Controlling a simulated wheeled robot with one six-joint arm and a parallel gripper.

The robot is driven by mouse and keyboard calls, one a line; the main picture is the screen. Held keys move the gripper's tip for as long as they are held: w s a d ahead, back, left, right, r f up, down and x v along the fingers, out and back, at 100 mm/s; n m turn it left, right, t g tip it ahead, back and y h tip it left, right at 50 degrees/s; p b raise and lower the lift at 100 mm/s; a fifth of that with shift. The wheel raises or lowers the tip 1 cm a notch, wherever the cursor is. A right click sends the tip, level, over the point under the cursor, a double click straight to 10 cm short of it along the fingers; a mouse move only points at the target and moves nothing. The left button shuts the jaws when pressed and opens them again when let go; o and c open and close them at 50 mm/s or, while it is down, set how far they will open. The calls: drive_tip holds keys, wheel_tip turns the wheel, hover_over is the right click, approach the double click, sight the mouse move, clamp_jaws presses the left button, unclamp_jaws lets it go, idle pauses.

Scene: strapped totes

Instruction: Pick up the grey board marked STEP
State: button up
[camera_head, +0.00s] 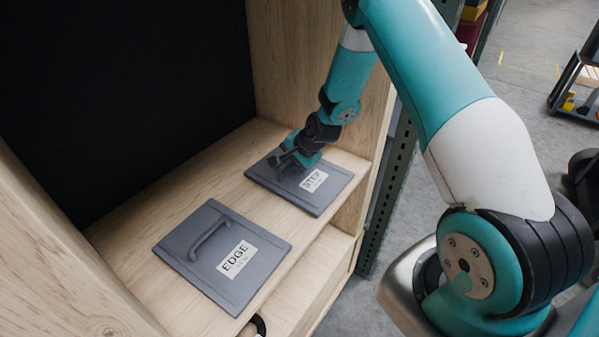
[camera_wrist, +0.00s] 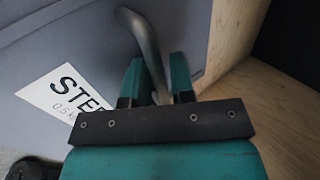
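The grey board marked STEP (camera_head: 325,196) lies flat on the wooden shelf, toward its far right end. In the wrist view the board (camera_wrist: 60,40) fills the upper left, with its white STEP label (camera_wrist: 66,95) partly covered by my gripper. A raised bar handle (camera_wrist: 141,30) stands up from the board. My gripper (camera_head: 286,160) is down at the handle. In the wrist view its two green fingers (camera_wrist: 156,80) stand apart on either side of the handle, with a narrow gap showing, so it looks open around it.
A second grey board marked EDGE (camera_head: 205,262), with its own handle, lies nearer on the same shelf (camera_head: 190,190). A wooden side wall (camera_head: 300,60) rises close beyond the STEP board. A dark panel (camera_head: 110,80) closes the back. A green metal post (camera_head: 388,200) stands right of the shelf.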

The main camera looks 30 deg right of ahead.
clamp_jaws()
drive_tip(key=shift+r, duration=0.2)
